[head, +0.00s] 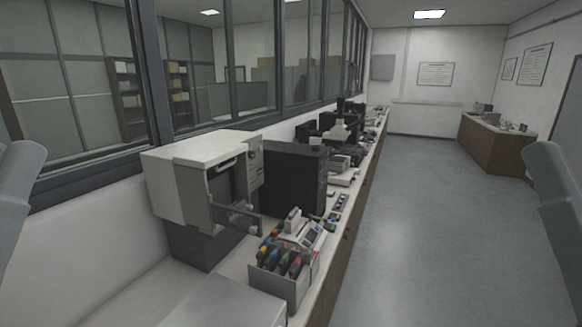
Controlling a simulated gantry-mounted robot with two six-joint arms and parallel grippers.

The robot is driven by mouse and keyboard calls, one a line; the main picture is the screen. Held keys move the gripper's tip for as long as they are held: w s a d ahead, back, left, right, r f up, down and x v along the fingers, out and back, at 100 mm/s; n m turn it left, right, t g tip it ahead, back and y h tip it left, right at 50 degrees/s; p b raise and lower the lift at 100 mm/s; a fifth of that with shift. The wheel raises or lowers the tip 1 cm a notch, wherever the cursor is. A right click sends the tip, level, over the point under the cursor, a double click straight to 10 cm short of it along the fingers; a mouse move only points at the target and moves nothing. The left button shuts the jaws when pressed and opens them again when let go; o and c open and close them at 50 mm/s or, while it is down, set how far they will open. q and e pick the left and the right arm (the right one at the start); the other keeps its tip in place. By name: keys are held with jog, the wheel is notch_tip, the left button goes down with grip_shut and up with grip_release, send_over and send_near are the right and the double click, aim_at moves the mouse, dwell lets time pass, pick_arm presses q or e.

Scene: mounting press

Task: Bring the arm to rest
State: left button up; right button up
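Parts of my two arms show at the picture's edges: my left arm at the far left and my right arm at the far right. Both grippers are out of view, so their state does not show. A white and grey boxy machine (200,185), which may be the mounting press, stands on the counter at the left. Its front has an opening, and a dark panel (236,217) sticks out below it.
A long counter (335,262) runs along the windowed wall. It holds a black cabinet (295,178), a grey rack (284,280) of coloured-top items and several instruments. A grey box top (225,305) is nearest. The floor (430,230) at right is clear. A brown cabinet (492,148) stands far right.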

pick_arm(q)
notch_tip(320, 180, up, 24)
jog(key=p, duration=2)
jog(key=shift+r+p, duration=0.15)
jog(key=shift+p, duration=0.2)
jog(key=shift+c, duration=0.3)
